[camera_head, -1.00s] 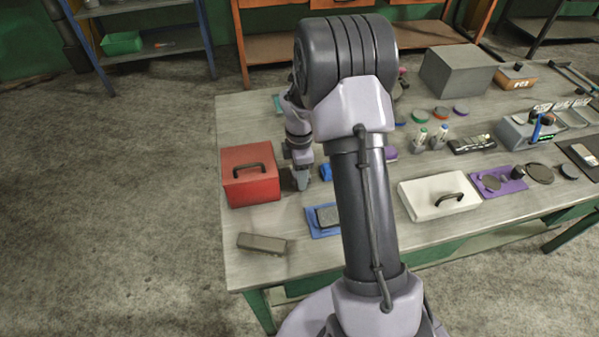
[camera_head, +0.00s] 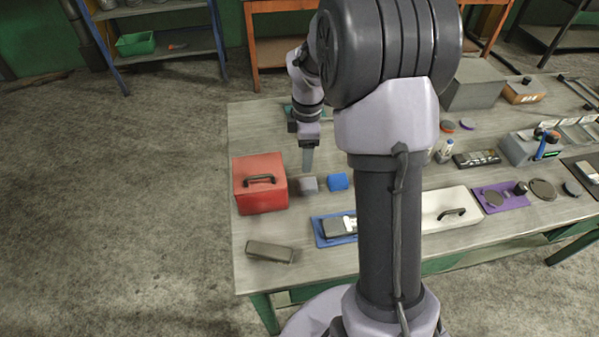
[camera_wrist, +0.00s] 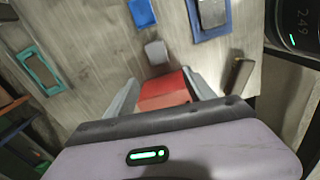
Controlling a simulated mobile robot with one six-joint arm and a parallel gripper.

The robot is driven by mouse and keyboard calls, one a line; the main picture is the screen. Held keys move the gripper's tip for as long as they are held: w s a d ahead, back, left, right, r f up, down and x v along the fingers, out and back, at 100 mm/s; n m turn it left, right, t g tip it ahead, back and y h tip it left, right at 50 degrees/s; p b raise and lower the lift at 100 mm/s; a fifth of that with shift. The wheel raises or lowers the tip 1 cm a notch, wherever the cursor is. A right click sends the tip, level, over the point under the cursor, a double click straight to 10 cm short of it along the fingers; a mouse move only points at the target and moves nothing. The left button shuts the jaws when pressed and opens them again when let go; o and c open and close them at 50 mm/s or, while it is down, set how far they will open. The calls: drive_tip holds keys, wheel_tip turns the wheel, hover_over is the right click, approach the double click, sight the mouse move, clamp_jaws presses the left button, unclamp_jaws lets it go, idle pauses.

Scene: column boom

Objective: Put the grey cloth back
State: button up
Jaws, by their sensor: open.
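A small grey folded piece, which looks like the grey cloth (camera_head: 308,184), lies on the table between the red box and a blue folded piece (camera_head: 338,181). In the wrist view the grey cloth (camera_wrist: 156,53) lies ahead of my fingers, apart from them, with the blue piece (camera_wrist: 142,13) beyond it. My gripper (camera_head: 308,160) is above and just behind the cloth in the head view. In the wrist view my gripper (camera_wrist: 163,90) has its two fingers spread with nothing between them; the red box shows below through the gap.
The red box (camera_head: 259,190) with a handle stands left of the cloth. A blue tray (camera_head: 319,236) holds a dark-and-white item. A grey-brown block (camera_head: 270,251) lies near the front edge. A teal frame (camera_wrist: 35,65) lies at left in the wrist view. My arm hides the table's middle.

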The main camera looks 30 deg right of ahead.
drive_tip(key=s+a+r+m+t, duration=0.2)
drive_tip(key=s+a+r+m, duration=0.45)
drive_tip(key=r, duration=0.45)
drive_tip(key=s+a+r+m+t+y, duration=0.1)
drive_tip(key=s+a+r+m, duration=0.1)
drive_tip(key=s+a+m, duration=0.3)
drive_tip(key=s+a+r+m+t+y, duration=0.1)
drive_tip(key=s+a+m, duration=0.4)
drive_tip(key=s, duration=0.6)
wheel_tip(320, 180, up, 2)
drive_tip(key=shift+s+a+r+m+t, duration=0.15)
drive_tip(key=shift+m+t, duration=0.55)
drive_tip(key=shift+m, duration=0.05)
wheel_tip(320, 180, down, 5)
drive_tip(key=b, duration=0.5)
